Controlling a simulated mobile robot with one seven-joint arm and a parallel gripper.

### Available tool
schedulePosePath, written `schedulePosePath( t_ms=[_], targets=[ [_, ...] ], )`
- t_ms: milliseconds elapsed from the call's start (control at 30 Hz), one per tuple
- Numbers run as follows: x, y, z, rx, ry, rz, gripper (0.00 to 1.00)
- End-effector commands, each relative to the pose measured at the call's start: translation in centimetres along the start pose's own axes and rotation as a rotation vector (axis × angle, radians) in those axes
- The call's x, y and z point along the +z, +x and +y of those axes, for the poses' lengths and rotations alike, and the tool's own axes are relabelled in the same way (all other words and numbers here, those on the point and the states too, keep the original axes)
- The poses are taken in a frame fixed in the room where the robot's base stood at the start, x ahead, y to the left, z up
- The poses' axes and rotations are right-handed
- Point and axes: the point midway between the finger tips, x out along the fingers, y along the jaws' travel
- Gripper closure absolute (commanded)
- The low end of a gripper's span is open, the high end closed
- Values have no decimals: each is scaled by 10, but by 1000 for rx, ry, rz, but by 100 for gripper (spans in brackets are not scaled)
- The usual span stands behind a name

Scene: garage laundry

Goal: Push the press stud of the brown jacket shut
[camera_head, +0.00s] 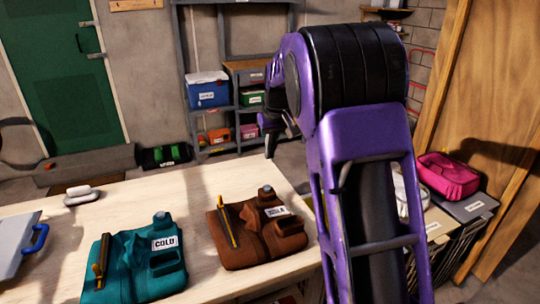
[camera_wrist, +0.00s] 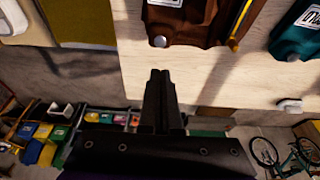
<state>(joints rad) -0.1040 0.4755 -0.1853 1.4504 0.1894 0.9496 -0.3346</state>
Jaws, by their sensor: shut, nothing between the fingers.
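The brown jacket (camera_head: 262,245) lies folded on the pale table, with a white label and a yellow zip strip on it. A round grey stud (camera_head: 267,190) sits at its far edge. In the wrist view the brown jacket (camera_wrist: 196,27) is at the top, and the grey stud (camera_wrist: 160,41) shows just beyond my fingertips. My gripper (camera_wrist: 161,74) is shut and empty, apart from the jacket. In the head view my gripper (camera_head: 270,148) is partly hidden by my arm, beyond the table's far edge. I cannot tell whether the stud is fastened.
A teal jacket (camera_head: 135,270) labelled COLD lies left of the brown one. A small white object (camera_head: 82,195) and a grey case with a blue handle (camera_head: 18,248) are further left. Shelves with bins (camera_head: 208,92) stand behind. A pink bag (camera_head: 447,175) is at the right.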

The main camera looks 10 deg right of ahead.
Motion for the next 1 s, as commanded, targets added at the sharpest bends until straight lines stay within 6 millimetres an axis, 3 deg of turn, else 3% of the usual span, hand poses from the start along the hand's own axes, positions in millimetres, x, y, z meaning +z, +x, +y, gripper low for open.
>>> schedulePosePath(
  t_ms=[300,500,700,1000],
  targets=[
    [1,71,0,0,0,-3,100],
    [8,100,0,1,0,-1,100],
    [12,111,0,0,0,-1,100],
    [12,112,0,0,0,0,100]
  ],
)
